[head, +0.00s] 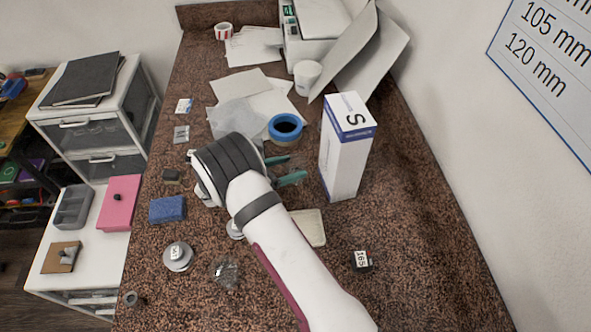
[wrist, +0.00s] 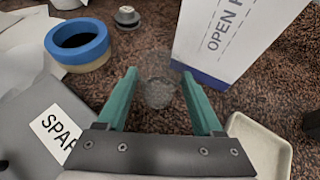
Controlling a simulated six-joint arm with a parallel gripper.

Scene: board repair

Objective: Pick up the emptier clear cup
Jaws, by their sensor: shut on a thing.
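My gripper (head: 294,167) has teal fingers and hangs over the middle of the counter. In the wrist view its fingertips (wrist: 160,82) are closed on a clear, see-through cup (wrist: 158,92), one finger on each side. I see little or nothing inside this cup, though its clear wall is hard to make out. In the head view this cup is too faint to tell between the fingers. Another clear container (head: 227,272) with greyish contents sits at the front left of the counter.
A tall white box (head: 345,150) stands close to the right of my gripper. A blue-rimmed tape roll (head: 285,127) lies behind it. The front right counter is mostly free.

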